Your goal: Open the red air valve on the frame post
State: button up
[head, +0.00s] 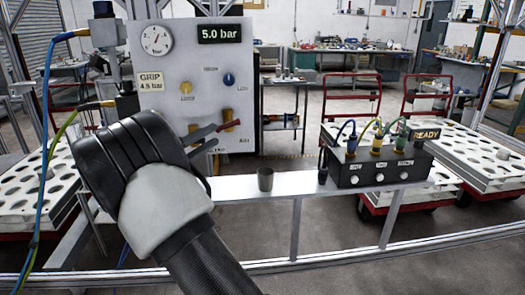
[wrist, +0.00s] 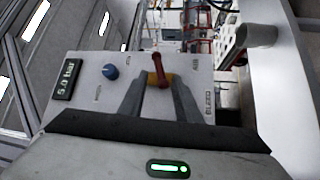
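In the wrist view the red lever (wrist: 157,66) stands out from the yellow body (wrist: 163,79); that picture is turned sideways. My gripper (head: 214,137) is just left of the lever in the head view. In the wrist view my gripper's two grey fingers (wrist: 160,80) are apart, with the valve seen between their tips. They look empty; I cannot tell whether they touch the lever.
The panel has a round gauge (head: 157,39), a display (head: 221,33) reading 5.0 bar and a blue knob (head: 228,79). Blue and green hoses run at left.

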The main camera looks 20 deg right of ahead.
jog(key=v, duration=0.9)
jog(key=s+d+r+m+g+y+p, duration=0.2)
jog(key=s+d+r+g+y+p, duration=0.35)
jog(key=s+d, duration=0.55)
jog(key=s+r+y+p, duration=0.2)
jog(key=s+y+p, duration=0.1)
jog(key=s, duration=0.4)
jog(key=s+r+m+g+y+p, duration=0.1)
jog(key=s+r+y+p, duration=0.1)
jog(key=s, duration=0.5)
jog(key=shift+s+y+p, duration=0.3)
jog(key=shift+y+p, duration=0.25)
jog(key=shift+y, duration=0.2)
jog(key=shift+w+d+f, duration=0.1)
jog(key=shift+f, duration=0.05)
